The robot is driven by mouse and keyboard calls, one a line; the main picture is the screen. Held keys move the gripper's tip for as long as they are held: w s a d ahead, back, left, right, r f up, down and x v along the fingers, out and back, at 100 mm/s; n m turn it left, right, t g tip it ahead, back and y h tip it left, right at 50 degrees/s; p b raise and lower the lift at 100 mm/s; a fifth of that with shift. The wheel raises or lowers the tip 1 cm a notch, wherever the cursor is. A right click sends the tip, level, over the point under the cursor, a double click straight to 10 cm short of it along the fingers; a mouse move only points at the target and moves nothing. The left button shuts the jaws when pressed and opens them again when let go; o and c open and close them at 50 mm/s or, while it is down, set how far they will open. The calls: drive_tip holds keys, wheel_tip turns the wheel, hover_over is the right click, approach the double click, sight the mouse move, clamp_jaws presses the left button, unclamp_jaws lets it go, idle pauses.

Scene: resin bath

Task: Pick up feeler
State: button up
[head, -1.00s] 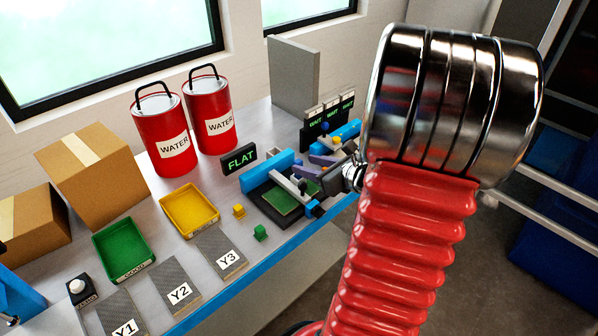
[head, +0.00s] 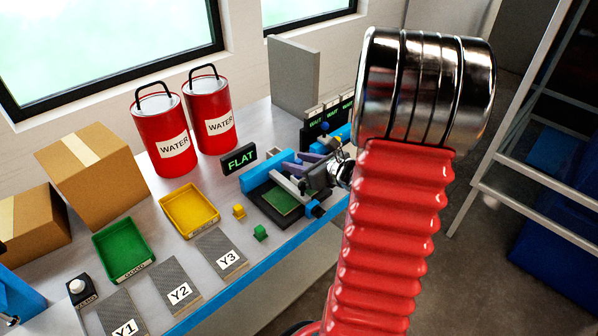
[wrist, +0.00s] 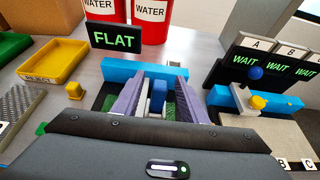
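Nothing in view is labelled feeler. The closest candidate is a small blue upright piece (wrist: 158,92) in the wrist view, on the station behind the FLAT sign's front. My gripper (wrist: 160,80) has two purple fingers, spread apart on either side of this piece and a pale bar. I see no clear contact with either finger. In the head view my gripper is over the station, partly hidden by my wrist. The station has a blue bar (head: 262,172) and a green plate (head: 280,201). The FLAT sign (head: 239,159) stands at its back left.
A yellow tray (head: 189,209), a green tray (head: 124,250) and small yellow (head: 239,210) and green (head: 260,232) blocks lie left of the station. Two red WATER cans (head: 161,135) stand behind. A WAIT panel (wrist: 262,68) with a blue knob is to the right.

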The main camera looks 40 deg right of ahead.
idle(0.5)
clamp_jaws()
